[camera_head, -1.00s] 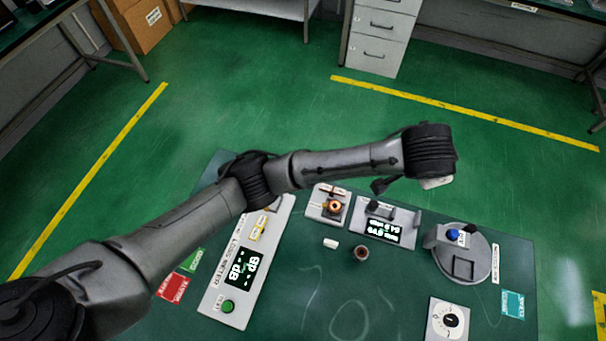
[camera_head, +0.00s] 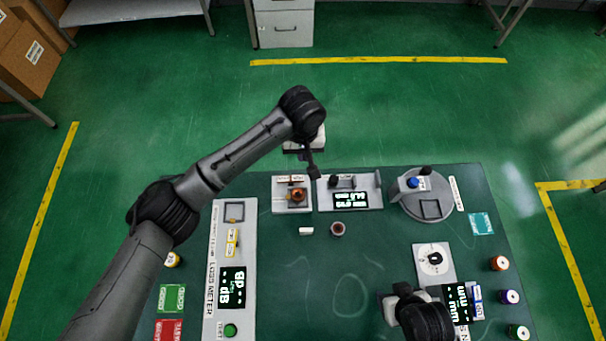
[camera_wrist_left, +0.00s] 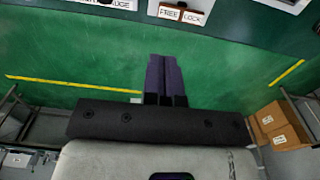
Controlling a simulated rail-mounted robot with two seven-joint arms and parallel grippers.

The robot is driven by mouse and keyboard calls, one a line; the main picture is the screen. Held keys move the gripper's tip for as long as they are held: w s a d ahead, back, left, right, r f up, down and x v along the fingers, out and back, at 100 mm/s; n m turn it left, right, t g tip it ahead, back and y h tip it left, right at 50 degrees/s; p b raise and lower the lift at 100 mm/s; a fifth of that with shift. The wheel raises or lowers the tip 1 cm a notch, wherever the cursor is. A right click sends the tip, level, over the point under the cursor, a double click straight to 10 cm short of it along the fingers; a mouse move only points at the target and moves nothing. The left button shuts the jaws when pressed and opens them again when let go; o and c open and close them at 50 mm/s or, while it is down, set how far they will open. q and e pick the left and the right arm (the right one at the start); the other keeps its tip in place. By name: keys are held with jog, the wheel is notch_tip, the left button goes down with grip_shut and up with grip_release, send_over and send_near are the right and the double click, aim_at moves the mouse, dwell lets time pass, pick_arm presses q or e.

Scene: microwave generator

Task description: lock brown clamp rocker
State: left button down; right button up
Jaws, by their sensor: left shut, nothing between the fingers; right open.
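The clamp block (camera_head: 291,206) is white and carries a copper-coloured ring part. Its brown rocker (camera_head: 290,181) is a small bar along the block's far edge. In the left wrist view the brown rocker (camera_wrist_left: 181,15) shows at the top, beside a label reading FREE and LOCK.
A gauge block with a display (camera_head: 350,201) stands right of the clamp block. A round turntable (camera_head: 408,206) is further right. The loss meter (camera_head: 217,290) is at left. A white piece (camera_head: 306,231) and a brown cup (camera_head: 338,229) lie in front. The panel's centre is mostly clear.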

jog(key=shift+d, duration=0.1)
pick_arm(q)
jog(key=b, duration=0.3)
send_near(304, 180)
notch_tip(304, 180, down, 7)
jog(key=shift+f, duration=0.25)
pick_arm(e)
notch_tip(304, 180, down, 2)
jog(key=shift+f, duration=0.25)
